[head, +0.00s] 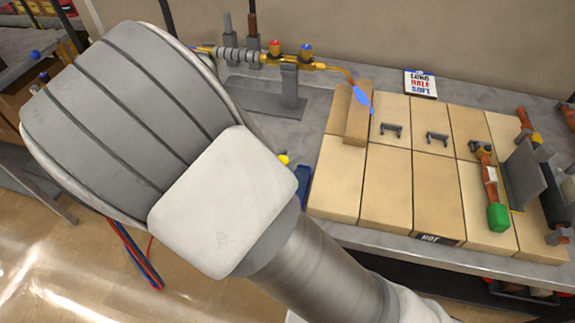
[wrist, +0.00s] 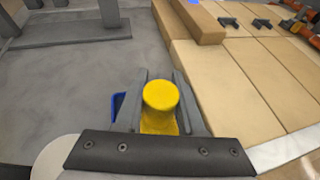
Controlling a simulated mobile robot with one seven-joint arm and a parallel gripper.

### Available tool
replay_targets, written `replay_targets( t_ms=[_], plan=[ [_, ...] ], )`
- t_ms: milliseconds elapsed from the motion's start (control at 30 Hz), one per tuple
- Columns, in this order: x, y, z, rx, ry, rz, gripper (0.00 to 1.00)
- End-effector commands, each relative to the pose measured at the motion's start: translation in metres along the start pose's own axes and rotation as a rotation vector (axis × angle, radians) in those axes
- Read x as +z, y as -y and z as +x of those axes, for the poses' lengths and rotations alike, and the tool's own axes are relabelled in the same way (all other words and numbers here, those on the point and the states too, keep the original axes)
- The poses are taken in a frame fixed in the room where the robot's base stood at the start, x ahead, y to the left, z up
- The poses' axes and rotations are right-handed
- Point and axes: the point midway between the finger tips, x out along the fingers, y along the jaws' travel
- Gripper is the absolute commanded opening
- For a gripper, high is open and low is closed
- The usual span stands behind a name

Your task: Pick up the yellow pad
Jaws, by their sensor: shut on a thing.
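The yellow pad (wrist: 160,95) has a round top and a wider part below it. It is between the two grey fingers of my gripper (wrist: 159,77) in the wrist view, and the gripper is shut on it. I cannot tell whether the pad touches the grey table. In the head view only a small yellow spot (head: 284,159) shows beside my arm, which hides the gripper and most of the pad.
A blue holder (head: 303,183) is close by, also in the wrist view (wrist: 118,106). Tan bricks (head: 341,180) lie to the right, with a raised brick (head: 356,125) at their back left. A grey stand with a brass torch pipe (head: 289,90) is behind. Grey table (wrist: 60,85) is clear at left.

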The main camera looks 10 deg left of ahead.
Motion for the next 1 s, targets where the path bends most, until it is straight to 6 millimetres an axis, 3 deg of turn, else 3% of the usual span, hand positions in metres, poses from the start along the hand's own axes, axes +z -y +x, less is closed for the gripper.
replay_targets(
  t_ms=[200, 533, 1000],
  plan=[
    [0.032, 0.045, 0.003, -0.004, -0.001, 0.005, 0.00],
    [0.067, 0.093, 0.006, -0.003, -0.001, 0.003, 0.00],
    [0.082, 0.105, 0.006, -0.004, 0.008, -0.006, 0.00]
  ],
)
